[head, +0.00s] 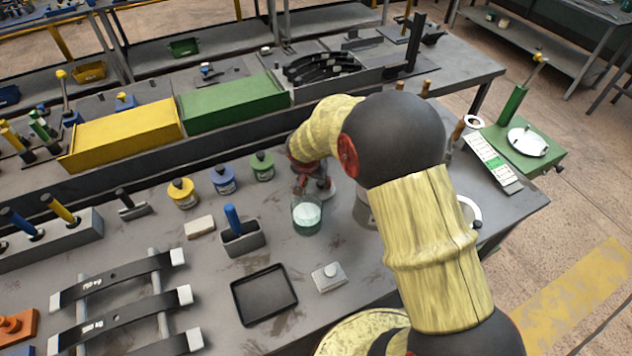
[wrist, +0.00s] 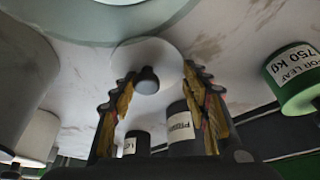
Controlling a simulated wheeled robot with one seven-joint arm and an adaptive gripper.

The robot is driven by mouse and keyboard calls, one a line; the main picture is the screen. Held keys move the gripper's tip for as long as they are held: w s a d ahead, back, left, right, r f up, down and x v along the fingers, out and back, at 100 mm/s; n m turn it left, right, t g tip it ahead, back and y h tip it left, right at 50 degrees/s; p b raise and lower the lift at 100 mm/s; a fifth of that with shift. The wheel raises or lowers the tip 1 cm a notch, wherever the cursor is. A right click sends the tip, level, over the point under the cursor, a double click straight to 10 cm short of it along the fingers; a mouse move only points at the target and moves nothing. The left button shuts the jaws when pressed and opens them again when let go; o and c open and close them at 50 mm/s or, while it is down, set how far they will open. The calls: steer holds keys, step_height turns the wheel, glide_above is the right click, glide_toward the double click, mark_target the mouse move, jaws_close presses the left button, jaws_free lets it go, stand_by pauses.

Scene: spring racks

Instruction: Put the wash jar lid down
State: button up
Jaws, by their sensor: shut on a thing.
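The wash jar (head: 306,214) is a clear greenish glass pot with pale contents, standing uncovered on the grey bench in the head view. Part of its rim shows at the top of the wrist view (wrist: 95,30). The lid (wrist: 150,52) is a pale round disc with a dark knob, between my fingers in the wrist view. My gripper (wrist: 159,76) is shut on the lid by its knob. In the head view my gripper (head: 316,184) is just behind the jar, partly hidden by my arm. I cannot tell whether the lid touches the bench.
A black tray (head: 264,294), a small grey block with a knob (head: 328,277) and a blue-handled holder (head: 241,238) stand in front. Yellow (head: 182,194), blue (head: 223,181) and green (head: 262,167) pots stand left of my gripper. A green scale (head: 525,145) stands right.

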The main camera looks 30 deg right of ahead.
steer(key=shift+f, duration=0.15)
steer(key=o, duration=1.4)
steer(key=shift+o, duration=0.4)
steer(key=s+a+r+n+p, duration=0.15)
steer(key=s+r, duration=0.25)
steer(key=r, duration=0.4)
steer(key=s+a+r+t, duration=0.15)
steer(key=s+r, duration=0.25)
steer(key=r, duration=0.4)
steer(key=s+a+r+n+g+p, duration=0.1)
steer(key=s+a+r, duration=0.15)
steer(key=r, duration=0.45)
steer(key=s+a+r+n+t+y, duration=0.1)
steer(key=s+a+r+n, duration=0.1)
steer(key=s, duration=0.7)
steer(key=s+a+r+n+t+y, duration=0.1)
steer(key=s+a+r+n+y, duration=0.1)
steer(key=s, duration=0.8)
step_height(320, 180, up, 3)
steer(key=shift+a+r+n, duration=0.15)
steer(key=shift+a+n, duration=0.4)
steer(key=shift+n, duration=0.6)
